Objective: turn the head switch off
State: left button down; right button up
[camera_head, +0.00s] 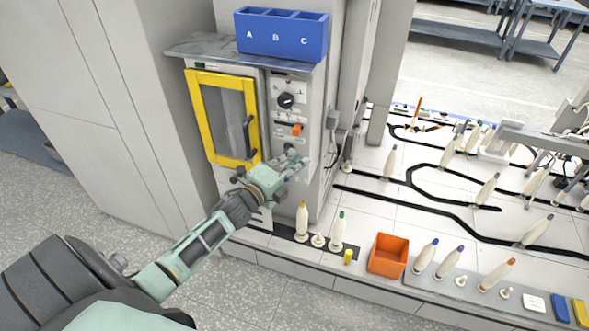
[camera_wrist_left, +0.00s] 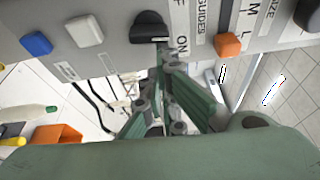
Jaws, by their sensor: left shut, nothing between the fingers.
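The machine's front panel carries a dark switch (camera_wrist_left: 150,27) with OFF and ON lettering beside it in the left wrist view; I take it as the head switch, though its own name is not readable. My left gripper (camera_wrist_left: 168,78) is shut and empty. Its fingertips are close to the panel, by the ON lettering just below the switch in the wrist view. I cannot tell whether they touch it. My right gripper is not in view.
An orange control (camera_head: 296,129) and a black knob (camera_head: 286,100) sit higher on the panel. White (camera_wrist_left: 83,31) and blue (camera_wrist_left: 37,43) buttons are close by. The yellow-framed door (camera_head: 205,118) is left. Bobbins and an orange bin (camera_head: 388,255) stand on the table.

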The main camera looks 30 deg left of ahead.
pick_arm(q)
jog(key=n, duration=0.2)
jog(key=r+n+t+b, duration=0.1)
jog(key=shift+a+n, duration=0.15)
jog(key=shift+n, duration=0.25)
jog(key=shift+s+a+r+n+t+y+b, duration=0.15)
jog(key=shift+r+n+t+y+b, duration=0.15)
jog(key=shift+n, duration=0.65)
jog(key=shift+w+a+r+n+t+y+b, duration=0.15)
jog(key=shift+r+n+t+b, duration=0.1)
jog(key=shift+n, duration=0.65)
jog(key=shift+s+a+r+n+t+y+b, duration=0.15)
jog(key=shift+r+n+t+y+b, duration=0.15)
jog(key=shift+n, duration=0.65)
